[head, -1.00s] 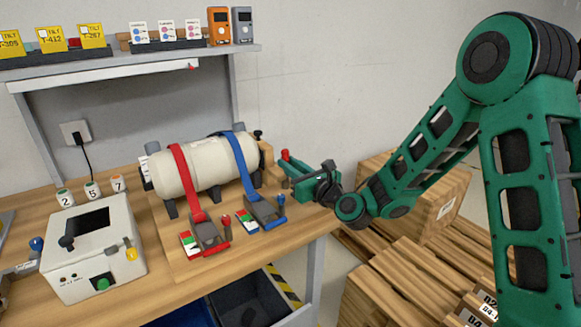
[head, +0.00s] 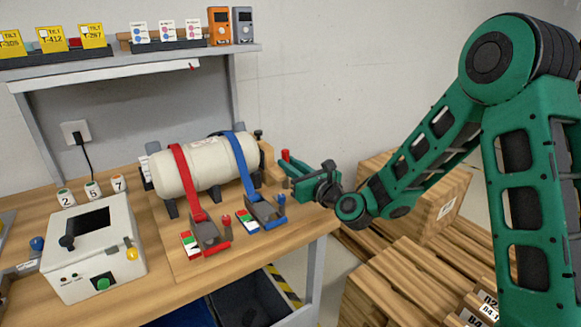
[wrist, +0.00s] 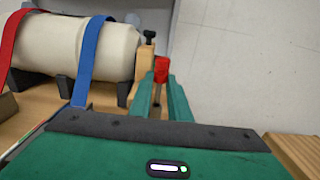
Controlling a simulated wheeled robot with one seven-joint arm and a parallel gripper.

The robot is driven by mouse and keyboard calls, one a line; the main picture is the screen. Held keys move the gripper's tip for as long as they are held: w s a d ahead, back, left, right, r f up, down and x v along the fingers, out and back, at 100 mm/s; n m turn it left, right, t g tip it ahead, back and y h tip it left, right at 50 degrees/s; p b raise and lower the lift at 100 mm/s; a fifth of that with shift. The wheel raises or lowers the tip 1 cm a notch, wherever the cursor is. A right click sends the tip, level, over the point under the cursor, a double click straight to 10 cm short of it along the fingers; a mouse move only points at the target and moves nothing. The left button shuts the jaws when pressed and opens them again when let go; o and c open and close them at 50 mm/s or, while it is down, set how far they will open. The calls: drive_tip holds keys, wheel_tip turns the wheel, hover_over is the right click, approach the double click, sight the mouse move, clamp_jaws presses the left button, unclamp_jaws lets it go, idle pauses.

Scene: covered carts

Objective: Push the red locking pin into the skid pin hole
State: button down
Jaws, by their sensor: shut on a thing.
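The red locking pin (head: 285,155) stands upright, red head up. In the wrist view the red pin (wrist: 161,69) and its grey shaft sit between the two green fingers of my gripper (wrist: 160,95), which is shut on it. In the head view my gripper (head: 293,182) is at the right end of the cream tank (head: 205,165). The tank rests on dark feet on the wooden skid (head: 176,262). A wooden end block (wrist: 145,72) stands just left of the pin. The pin hole and the pin's lower tip are hidden, so I cannot tell whether they meet.
Red (head: 182,170) and blue (head: 238,160) straps cross the tank to ratchet buckles in front. A white control box (head: 92,255) stands at left. A shelf (head: 140,58) is above. Wooden crates and slats (head: 400,280) lie right of the bench.

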drive_tip(key=shift+f, duration=0.65)
drive_tip(key=c, duration=1.6)
unclamp_jaws()
drive_tip(key=shift+s+a, duration=0.1)
